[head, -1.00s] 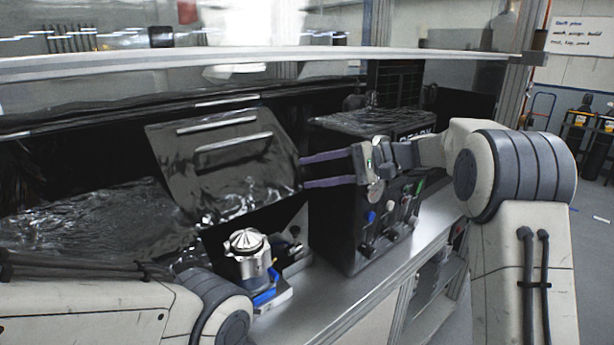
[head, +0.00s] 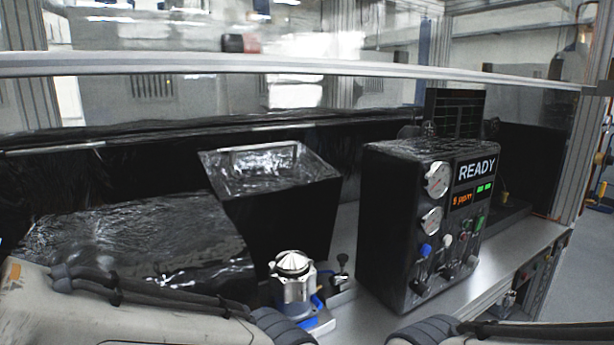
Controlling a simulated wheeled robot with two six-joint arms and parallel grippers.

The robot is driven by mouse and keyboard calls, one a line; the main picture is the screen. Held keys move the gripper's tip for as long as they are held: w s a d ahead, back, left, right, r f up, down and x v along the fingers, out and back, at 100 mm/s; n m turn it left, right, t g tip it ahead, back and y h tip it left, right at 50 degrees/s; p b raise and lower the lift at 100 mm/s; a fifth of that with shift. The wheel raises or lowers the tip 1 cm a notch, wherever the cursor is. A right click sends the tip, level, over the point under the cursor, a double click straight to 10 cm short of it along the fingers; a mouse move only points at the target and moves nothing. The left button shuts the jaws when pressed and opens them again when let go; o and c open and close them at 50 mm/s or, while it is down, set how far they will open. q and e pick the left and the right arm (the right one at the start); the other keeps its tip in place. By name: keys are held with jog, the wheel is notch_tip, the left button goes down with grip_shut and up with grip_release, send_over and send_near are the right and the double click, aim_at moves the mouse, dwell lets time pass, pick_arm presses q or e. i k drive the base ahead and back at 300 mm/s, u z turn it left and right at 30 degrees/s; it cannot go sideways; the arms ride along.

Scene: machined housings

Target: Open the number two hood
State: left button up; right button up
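A black box-shaped housing (head: 290,220) stands left of centre on the bench. Its dark, shiny top (head: 262,175) has a pale bar handle (head: 258,149) along the far edge. I cannot tell whether this top is a shut lid or an open mouth with the lid folded back. A second dark, glossy cover (head: 135,235) lies low to its left. No number is legible on either. Only parts of my arms show along the bottom edge; both grippers are out of view.
A silver cylindrical fixture (head: 293,278) with blue parts stands in front of the housing. A black control box (head: 400,205) with gauges, knobs and a READY display (head: 477,168) stands to the right. A metal rail (head: 300,70) crosses above.

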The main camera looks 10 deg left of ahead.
aim_at(279, 198)
jog(key=z, duration=1.45)
jog(key=i, duration=0.95)
jog(key=u, duration=1.5)
